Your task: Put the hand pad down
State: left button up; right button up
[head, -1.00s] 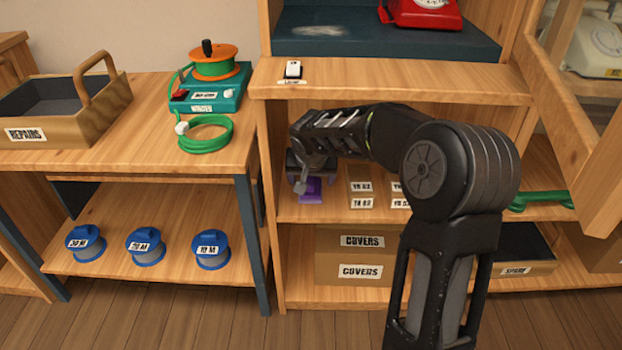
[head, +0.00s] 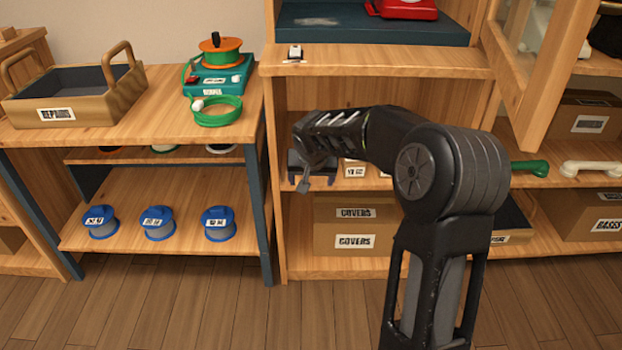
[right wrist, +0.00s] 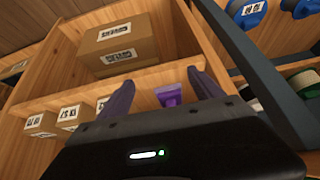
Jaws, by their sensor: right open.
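The purple hand pad (right wrist: 170,95) rests on the middle shelf (right wrist: 150,78), close to the shelf's side panel, in the right wrist view. My right gripper (head: 312,185) is at the front of that shelf in the head view. Its two fingers (right wrist: 163,90) are spread, with the pad showing between them and a little beyond, and nothing is held. My left gripper is not in view.
Small labelled boxes (head: 354,169) stand beside the gripper on the same shelf. COVERS boxes (head: 353,240) are on the shelf below. A side panel (head: 271,170) bounds the left. A green handset (head: 528,168) and a white one (head: 590,168) lie farther right.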

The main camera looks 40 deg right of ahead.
jog(key=shift+a, duration=0.1)
dwell(0.6)
jog(key=s+a+f+n+g+y, duration=0.1)
jog(key=s+a+f+n+y, duration=0.15)
jog(key=a+f, duration=0.85)
jog(key=s+a+f+n+y, duration=0.1)
jog(key=s+a+f+y, duration=0.2)
jog(key=a+f, duration=0.75)
jog(key=s+a+f+n+g+y, duration=0.1)
jog(key=s+a+f, duration=0.5)
jog(key=s, duration=0.4)
jog(key=s+a+f+g, duration=0.1)
jog(key=s+a+f, duration=0.4)
jog(key=s+a, duration=0.3)
jog(key=shift+s+a+f+n+y, duration=0.15)
jog(key=shift+s+f+n+y, duration=0.2)
jog(key=shift+s, duration=0.7)
